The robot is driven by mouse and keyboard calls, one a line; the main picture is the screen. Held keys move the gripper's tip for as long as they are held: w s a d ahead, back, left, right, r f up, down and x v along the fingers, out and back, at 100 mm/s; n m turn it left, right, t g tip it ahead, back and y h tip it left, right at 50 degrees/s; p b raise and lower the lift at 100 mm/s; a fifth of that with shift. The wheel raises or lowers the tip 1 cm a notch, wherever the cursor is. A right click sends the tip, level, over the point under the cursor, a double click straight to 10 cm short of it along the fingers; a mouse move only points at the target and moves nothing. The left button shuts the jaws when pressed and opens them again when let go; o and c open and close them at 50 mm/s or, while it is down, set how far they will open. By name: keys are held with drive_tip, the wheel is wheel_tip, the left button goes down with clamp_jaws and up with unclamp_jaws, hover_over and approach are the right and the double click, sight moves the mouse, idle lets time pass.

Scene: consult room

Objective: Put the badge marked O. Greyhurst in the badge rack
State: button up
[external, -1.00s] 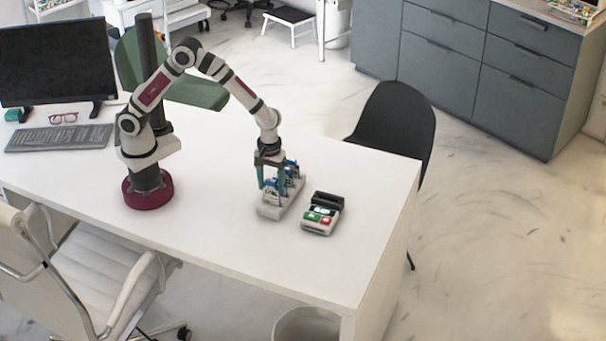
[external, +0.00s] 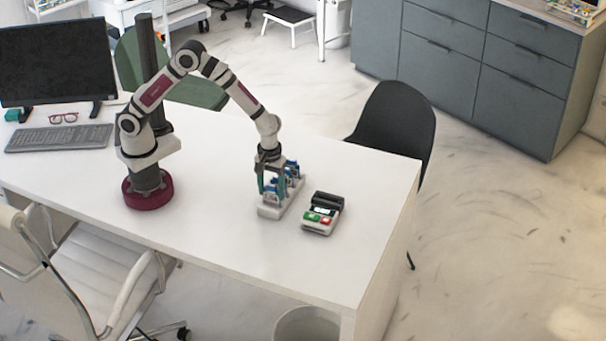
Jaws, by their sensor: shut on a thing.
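The badge rack (external: 268,212) is a low, pale block on the white desk with several blue-and-white badges (external: 292,172) standing upright in it. My gripper (external: 271,192) points straight down at the rack's near half. Its teal fingers are shut on a badge (external: 272,198), which sits low between them at the rack. I cannot tell whether this badge is touching or seated in a slot. The names on the badges are too small to read, so I cannot tell which is O. Greyhurst.
A keyboard (external: 60,138), red glasses (external: 64,118) and a monitor (external: 55,62) are at the left. The desk (external: 220,240) is clear in front of the rack.

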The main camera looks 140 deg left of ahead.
drive_tip(key=shift+f, duration=0.1)
drive_tip(key=o, duration=1.5)
drive_tip(key=shift+r, duration=3.5)
drive_tip(key=s+d+r+m+y, duration=0.1)
drive_tip(key=s+d+r+m, duration=0.4)
drive_tip(key=d+m, duration=0.3)
drive_tip(key=s+d+r+m, duration=0.4)
drive_tip(key=s+d+m, duration=0.1)
drive_tip(key=d+m, duration=0.3)
drive_tip(key=s+d+m, duration=0.3)
drive_tip(key=s+m, duration=0.8)
drive_tip(key=m, duration=0.1)
drive_tip(key=shift+s+d+y, duration=0.2)
drive_tip(key=shift+d+y, duration=0.2)
